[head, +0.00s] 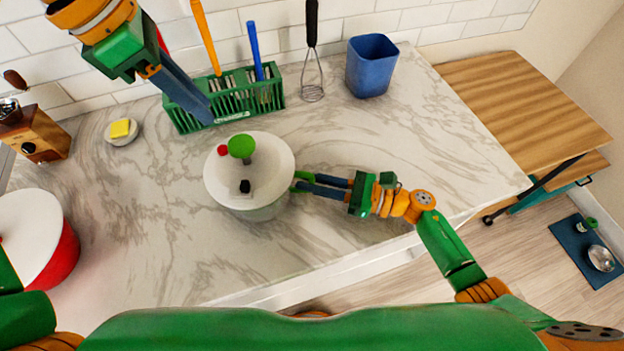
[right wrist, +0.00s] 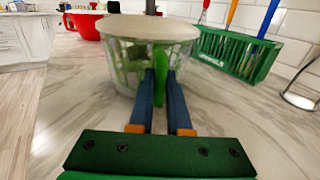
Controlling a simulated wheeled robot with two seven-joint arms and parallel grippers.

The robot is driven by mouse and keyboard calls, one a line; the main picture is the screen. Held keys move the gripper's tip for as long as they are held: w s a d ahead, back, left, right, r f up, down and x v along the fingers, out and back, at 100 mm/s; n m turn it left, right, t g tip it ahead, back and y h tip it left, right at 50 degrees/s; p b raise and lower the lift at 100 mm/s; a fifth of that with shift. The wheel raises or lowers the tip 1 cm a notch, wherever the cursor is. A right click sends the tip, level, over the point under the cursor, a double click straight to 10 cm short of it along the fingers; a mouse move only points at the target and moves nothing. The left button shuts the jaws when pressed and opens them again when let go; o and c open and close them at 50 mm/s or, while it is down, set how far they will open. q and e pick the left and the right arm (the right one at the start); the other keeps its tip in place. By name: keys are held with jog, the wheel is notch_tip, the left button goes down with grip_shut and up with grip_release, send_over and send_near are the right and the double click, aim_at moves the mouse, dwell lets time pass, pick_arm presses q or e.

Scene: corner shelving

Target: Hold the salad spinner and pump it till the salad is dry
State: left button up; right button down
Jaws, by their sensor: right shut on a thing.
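The salad spinner (head: 262,184) stands on the marble counter, with a white lid and a clear bowl. A green pump knob (head: 241,146) stands up from the lid, with a red button and a black button near the rim. In the right wrist view the bowl (right wrist: 135,62) shows green bits inside. My right gripper (head: 299,184) is at the spinner's right side, its blue fingers shut on the green side handle (right wrist: 161,75). My left gripper (head: 207,116) hangs up and left of the lid, apart from the knob; its fingers overlap, so their opening is unclear.
A green rack (head: 185,122) with utensils stands behind the spinner, beside a whisk (head: 312,75) and a blue cup (head: 371,66). Counter in front of the spinner is clear.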

pick_arm(q)
jog(key=d+y, duration=0.1)
jog(key=w+d+g+y, duration=0.1)
jog(key=d, duration=0.1)
jog(key=shift+w+f+m+g+y, duration=0.1)
jog(key=shift+w+m+g+y, duration=0.2)
jog(key=shift+m+y, duration=0.1)
grip_shut()
jog(key=shift+y, duration=0.3)
jog(key=shift+w+d+f, duration=0.1)
jog(key=shift+f, duration=3.1)
